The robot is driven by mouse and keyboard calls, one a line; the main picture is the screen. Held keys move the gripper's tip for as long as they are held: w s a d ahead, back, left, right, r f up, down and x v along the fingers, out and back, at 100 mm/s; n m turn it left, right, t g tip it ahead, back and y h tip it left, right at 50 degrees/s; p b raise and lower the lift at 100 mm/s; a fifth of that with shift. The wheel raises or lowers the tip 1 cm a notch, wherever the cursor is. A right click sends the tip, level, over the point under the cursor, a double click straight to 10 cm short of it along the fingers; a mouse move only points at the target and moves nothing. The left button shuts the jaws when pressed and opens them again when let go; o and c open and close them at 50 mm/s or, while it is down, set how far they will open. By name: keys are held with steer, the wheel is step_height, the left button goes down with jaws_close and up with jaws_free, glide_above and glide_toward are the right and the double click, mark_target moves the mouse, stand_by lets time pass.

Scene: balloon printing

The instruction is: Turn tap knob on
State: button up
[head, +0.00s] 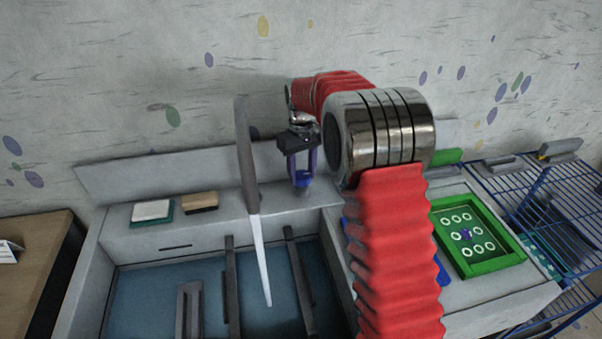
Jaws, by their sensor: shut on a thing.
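A dark grey tap (246,155) stands at the back of the sink, left of my arm. A pale narrow streak (261,260), which looks like running water, extends from its lower end down into the basin. My gripper (302,178) points down just right of the tap, over the back ledge. Its fingers are shut on a small blue piece, seemingly the tap knob (303,183). The fingers partly hide the knob, and its turn angle cannot be read.
The blue-floored sink (150,300) has dark bars across it. A sponge on a green base (152,211) and a brown block (200,202) lie on the ledge. At right are a green frame (475,268) and a blue wire rack (545,190).

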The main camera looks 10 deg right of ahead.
mark_target(302, 174)
steer(key=o, duration=1.1)
step_height(302, 174, up, 14)
steer(key=shift+f, duration=0.1)
steer(key=shift+w, duration=0.15)
